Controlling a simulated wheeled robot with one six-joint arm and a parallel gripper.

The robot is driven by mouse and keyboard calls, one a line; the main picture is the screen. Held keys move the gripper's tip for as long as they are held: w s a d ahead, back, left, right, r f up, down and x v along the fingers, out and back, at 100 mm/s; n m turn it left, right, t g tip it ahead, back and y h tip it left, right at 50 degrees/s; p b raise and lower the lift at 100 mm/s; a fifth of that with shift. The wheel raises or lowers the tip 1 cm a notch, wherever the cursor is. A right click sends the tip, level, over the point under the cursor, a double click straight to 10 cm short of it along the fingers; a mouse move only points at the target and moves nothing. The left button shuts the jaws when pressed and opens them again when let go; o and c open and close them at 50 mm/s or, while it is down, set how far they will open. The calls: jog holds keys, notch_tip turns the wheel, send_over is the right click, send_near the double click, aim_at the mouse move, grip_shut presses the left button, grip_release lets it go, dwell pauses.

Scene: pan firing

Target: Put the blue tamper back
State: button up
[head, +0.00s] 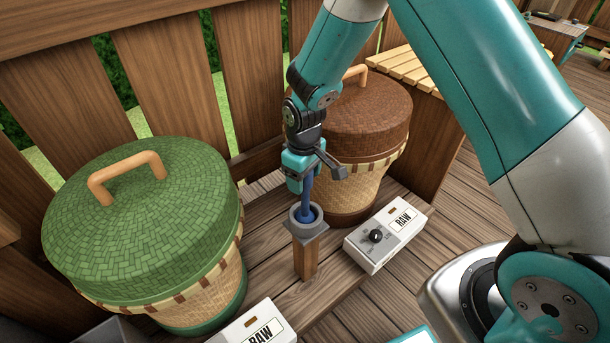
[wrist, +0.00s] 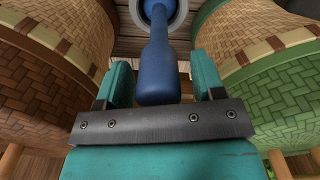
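The blue tamper (head: 307,198) stands upright, its lower end in the round opening of a grey holder (head: 308,229) on a short wooden post. It also shows in the wrist view (wrist: 158,65), with its lower end inside the grey ring (wrist: 175,22). My gripper (head: 308,172) is above the holder, around the upper part of the tamper's handle. In the wrist view its two teal fingers (wrist: 162,78) stand on either side of the handle, with a visible gap at the right finger, so it looks open. The tamper's base is hidden in the holder.
A large basket with a green lid (head: 145,210) stands left of the holder, and one with a brown lid (head: 365,115) stands close behind on the right. A white RAW box with a knob (head: 386,235) lies right; another RAW box (head: 258,325) is at the front.

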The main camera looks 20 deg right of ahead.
jog(key=shift+f+b, duration=0.2)
jog(key=shift+b, duration=0.15)
notch_tip(320, 180, up, 18)
jog(key=f+p, duration=0.1)
jog(key=p, duration=0.4)
jog(key=s+a+r+y, duration=0.2)
jog(key=s+r, duration=0.4)
jog(key=s, duration=0.6)
jog(key=s+a+r+y, duration=0.2)
jog(key=s+r, duration=0.5)
jog(key=s, duration=0.6)
